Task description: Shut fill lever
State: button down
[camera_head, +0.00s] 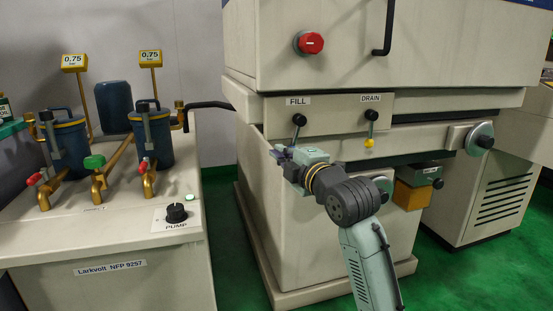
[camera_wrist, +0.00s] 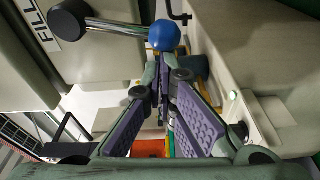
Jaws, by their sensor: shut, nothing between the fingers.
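The fill lever (camera_head: 296,131) sits under the FILL label on the machine's front panel. Its dark hub is at the top and its stem points down, slightly left, towards my gripper (camera_head: 278,154). Its knob is not clearly visible in the head view. In the wrist view the lever's chrome stem (camera_wrist: 116,27) runs from the black hub to a blue ball knob (camera_wrist: 163,36). My gripper (camera_wrist: 162,66) is shut and empty, its fingertips right by the blue knob. I cannot tell whether they touch it.
The drain lever (camera_head: 370,130) with a yellow knob hangs to the right of the fill lever. A red button (camera_head: 309,43) and a black handle (camera_head: 386,28) are above. A pump bench (camera_head: 105,235) stands left, with a black bar near the machine's corner.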

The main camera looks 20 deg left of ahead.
jog(key=shift+w+d+f+n+b, duration=0.5)
jog(key=shift+d+n+b, duration=0.1)
jog(key=shift+d+n, duration=0.1)
jog(key=shift+d, duration=0.1)
dwell(0.5)
